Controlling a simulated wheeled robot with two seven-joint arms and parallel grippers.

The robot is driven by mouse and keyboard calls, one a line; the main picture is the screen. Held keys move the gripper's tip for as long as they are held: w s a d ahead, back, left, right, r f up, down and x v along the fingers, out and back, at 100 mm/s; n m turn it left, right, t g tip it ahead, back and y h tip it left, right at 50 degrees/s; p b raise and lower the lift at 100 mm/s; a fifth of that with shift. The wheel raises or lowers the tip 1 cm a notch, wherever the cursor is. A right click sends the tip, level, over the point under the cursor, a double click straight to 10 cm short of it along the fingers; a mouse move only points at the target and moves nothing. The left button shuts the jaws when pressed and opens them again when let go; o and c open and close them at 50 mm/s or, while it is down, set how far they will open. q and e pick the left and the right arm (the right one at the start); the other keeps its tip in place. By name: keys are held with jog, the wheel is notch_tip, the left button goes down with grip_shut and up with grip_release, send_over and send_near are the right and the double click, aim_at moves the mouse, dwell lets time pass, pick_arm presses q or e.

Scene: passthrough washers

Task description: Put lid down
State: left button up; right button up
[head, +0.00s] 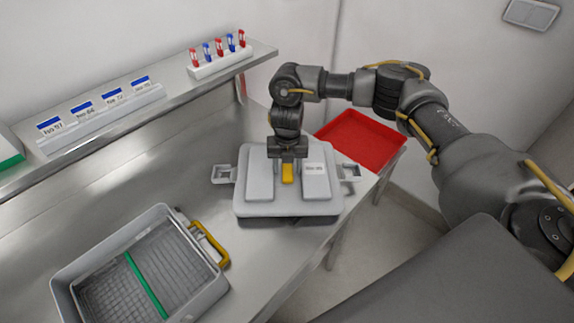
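The grey lid (261,205) has a yellow handle (288,173) in its middle and a white label on its right side. It is at the right end of the steel table, with a dark shape beneath its front edge. My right gripper (288,158) is at the yellow handle from above and appears shut on it; its fingertips are partly hidden. Whether the lid touches the table or hangs just above it is unclear. Grey latch-like brackets stick out at the lid's left and right. My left gripper is out of view.
An open grey wire-mesh basket (62,283) with a green divider and yellow handle stands at front left. A red tray (362,137) lies beyond the lid. The shelf (180,85) behind holds labelled cards and a rack of red and blue tubes. Table between basket and lid is clear.

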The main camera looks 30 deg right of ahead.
aim_at(288, 169)
jog(key=shift+r, duration=0.1)
jog(key=shift+r, duration=0.15)
jog(key=shift+w+r, duration=0.1)
jog(key=shift+r, duration=0.2)
notch_tip(288, 169, up, 11)
jog(key=b, duration=0.1)
jog(key=shift+r+b, duration=0.15)
jog(key=shift+b, duration=0.2)
